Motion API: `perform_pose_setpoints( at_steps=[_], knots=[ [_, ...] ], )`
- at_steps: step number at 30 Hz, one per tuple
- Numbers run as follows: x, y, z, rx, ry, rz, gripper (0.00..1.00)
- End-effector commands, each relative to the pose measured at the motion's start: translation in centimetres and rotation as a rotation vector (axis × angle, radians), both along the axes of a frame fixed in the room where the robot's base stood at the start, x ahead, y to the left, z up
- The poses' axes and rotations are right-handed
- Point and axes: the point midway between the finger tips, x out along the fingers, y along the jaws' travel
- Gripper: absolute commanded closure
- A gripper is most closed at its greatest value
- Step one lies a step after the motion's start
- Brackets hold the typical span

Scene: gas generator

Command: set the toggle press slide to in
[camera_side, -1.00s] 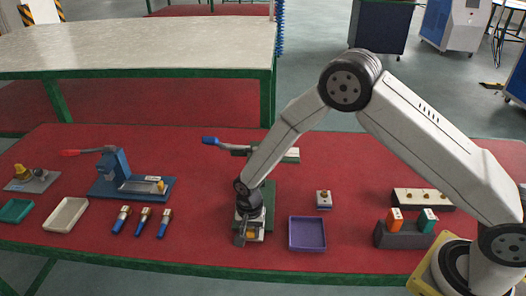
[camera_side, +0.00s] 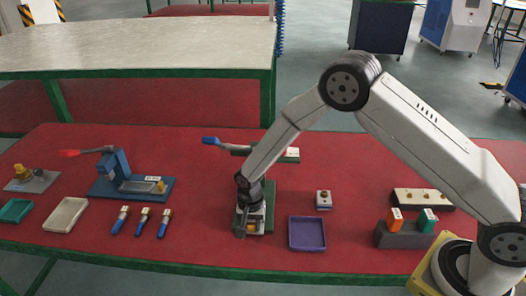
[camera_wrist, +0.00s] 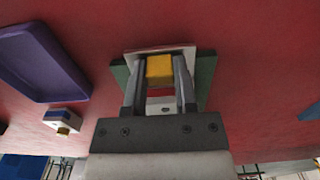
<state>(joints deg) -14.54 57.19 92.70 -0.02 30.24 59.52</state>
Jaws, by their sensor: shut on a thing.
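A green-based press with a blue handle (camera_side: 211,141) stands mid-table, partly hidden behind my forearm. At its front is a slide with a pale plate (camera_wrist: 187,54) and a yellow block (camera_wrist: 159,70) on it. My gripper (camera_wrist: 159,64) is shut on the yellow block, one finger on each side, as the wrist view shows. In the side view my gripper (camera_side: 245,226) is low over the front of the green base (camera_side: 268,212), and the slide is mostly hidden. The handle points left.
A blue press with a red handle (camera_side: 70,153) stands left. Several blue-handled parts (camera_side: 143,221) lie left of my gripper. A purple tray (camera_side: 307,247) and a small block with a knob (camera_side: 323,200) are right. A grey holder (camera_side: 404,238) stands near my base.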

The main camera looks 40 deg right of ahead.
Motion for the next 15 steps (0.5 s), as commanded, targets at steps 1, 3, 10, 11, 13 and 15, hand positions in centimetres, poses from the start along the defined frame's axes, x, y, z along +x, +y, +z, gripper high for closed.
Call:
perform_pose_setpoints(
  at_steps=[1, 3, 10, 11, 13, 15],
  knots=[
    [0.8, -0.6, 0.0, 0.001, -0.004, -0.005, 1.0],
    [1.4, -1.3, 0.1, 0.001, -0.004, -0.004, 1.0],
    [2.0, -1.9, 0.1, 0.001, -0.006, 0.0, 1.0],
    [2.0, -1.9, 0.1, 0.001, -0.006, 0.0, 1.0],
    [2.0, -1.9, 0.1, 0.001, -0.006, 0.0, 1.0],
    [2.0, -1.9, 0.1, 0.001, -0.006, 0.0, 0.62]
  ],
)
